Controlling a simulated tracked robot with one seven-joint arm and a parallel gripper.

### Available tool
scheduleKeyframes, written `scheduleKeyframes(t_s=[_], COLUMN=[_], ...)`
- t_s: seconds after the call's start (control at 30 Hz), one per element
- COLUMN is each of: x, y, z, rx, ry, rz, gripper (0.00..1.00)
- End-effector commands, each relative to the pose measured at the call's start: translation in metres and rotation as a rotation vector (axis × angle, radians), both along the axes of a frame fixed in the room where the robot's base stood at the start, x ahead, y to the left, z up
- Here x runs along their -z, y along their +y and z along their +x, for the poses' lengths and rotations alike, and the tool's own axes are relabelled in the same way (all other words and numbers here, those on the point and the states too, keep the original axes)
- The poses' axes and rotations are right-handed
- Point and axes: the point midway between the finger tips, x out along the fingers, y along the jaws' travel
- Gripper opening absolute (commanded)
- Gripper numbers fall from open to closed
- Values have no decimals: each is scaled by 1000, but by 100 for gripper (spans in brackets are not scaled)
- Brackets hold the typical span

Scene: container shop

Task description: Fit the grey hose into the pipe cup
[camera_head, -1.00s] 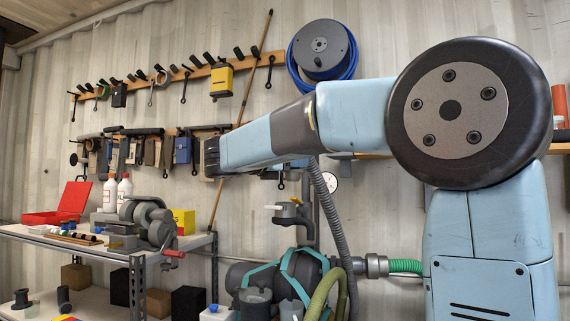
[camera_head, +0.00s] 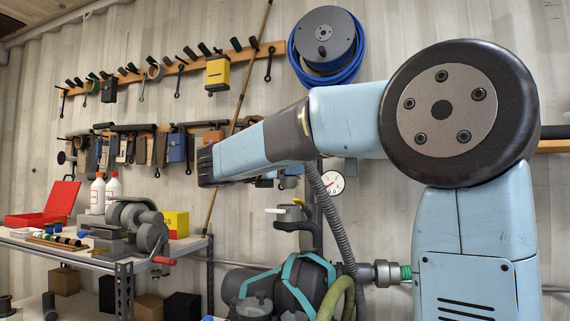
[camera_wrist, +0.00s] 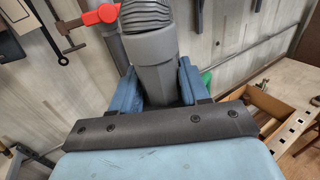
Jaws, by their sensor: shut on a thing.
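In the wrist view my gripper (camera_wrist: 158,88) has its blue fingers closed on either side of the smooth grey end of the grey hose (camera_wrist: 149,50). The ribbed part of the hose rises from this end to the top of the picture. In the head view the grey hose (camera_head: 334,220) hangs from under my forearm down beside the pump machine. I cannot tell for sure which part is the pipe cup.
A grey valve (camera_head: 292,214) stands on the pump machine (camera_head: 270,285). A bench on the left bears a vise (camera_head: 140,230), bottles and a red box (camera_head: 48,207). Tools and a blue cable reel (camera_head: 325,45) hang on the wall. A wooden box (camera_wrist: 262,105) lies at the right in the wrist view.

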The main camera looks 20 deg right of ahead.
Motion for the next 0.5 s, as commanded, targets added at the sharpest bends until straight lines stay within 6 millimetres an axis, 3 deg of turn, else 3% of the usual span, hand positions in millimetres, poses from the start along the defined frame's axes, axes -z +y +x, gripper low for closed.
scheduleKeyframes(t_s=[0.5], x=[34], y=[-1], z=[0], rx=[2], ry=[0], rz=[0], gripper=[7])
